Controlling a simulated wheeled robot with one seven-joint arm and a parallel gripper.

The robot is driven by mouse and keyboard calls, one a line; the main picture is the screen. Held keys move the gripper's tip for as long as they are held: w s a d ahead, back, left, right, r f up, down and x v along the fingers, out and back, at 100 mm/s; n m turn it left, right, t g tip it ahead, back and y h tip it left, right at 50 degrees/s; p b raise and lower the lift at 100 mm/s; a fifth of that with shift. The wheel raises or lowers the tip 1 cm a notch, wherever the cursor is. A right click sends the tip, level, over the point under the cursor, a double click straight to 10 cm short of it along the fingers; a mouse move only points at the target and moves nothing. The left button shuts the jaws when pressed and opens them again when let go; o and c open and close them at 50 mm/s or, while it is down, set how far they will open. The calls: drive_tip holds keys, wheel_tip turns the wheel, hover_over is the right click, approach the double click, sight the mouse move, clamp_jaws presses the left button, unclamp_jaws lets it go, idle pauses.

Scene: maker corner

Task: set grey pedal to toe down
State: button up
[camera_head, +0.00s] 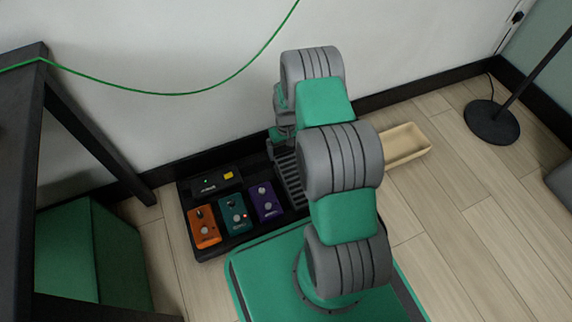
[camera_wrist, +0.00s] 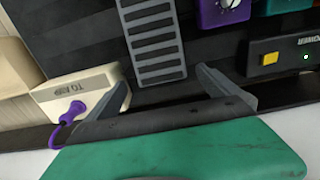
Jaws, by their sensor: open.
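The grey pedal is a ribbed treadle on a black pedalboard (camera_head: 240,243). In the head view the grey pedal (camera_head: 288,181) is partly hidden behind my arm. In the wrist view the grey pedal (camera_wrist: 153,42) runs up from the picture's middle, and its near end lies between and just beyond my fingertips. My gripper (camera_wrist: 166,82) is open and empty, with one finger to each side of that end. I cannot tell whether either finger touches the pedal. The pedal's tilt is hard to judge from these views.
Orange (camera_head: 204,227), teal (camera_head: 235,215) and purple (camera_head: 265,202) pedals and a black power box (camera_head: 215,182) sit left of the grey pedal. A white box (camera_wrist: 82,92) with a purple plug (camera_wrist: 70,112) is beside it. A beige tray (camera_head: 405,147) lies right. The wall stands close behind.

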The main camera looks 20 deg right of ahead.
sight(286, 159)
wheel_tip(286, 159, down, 6)
drive_tip(key=b, duration=0.2)
drive_tip(key=shift+f+b, duration=0.1)
drive_tip(key=shift+b, duration=0.2)
drive_tip(key=shift+c, duration=0.3)
drive_tip(key=c, duration=1.9)
drive_tip(key=shift+s, duration=0.15)
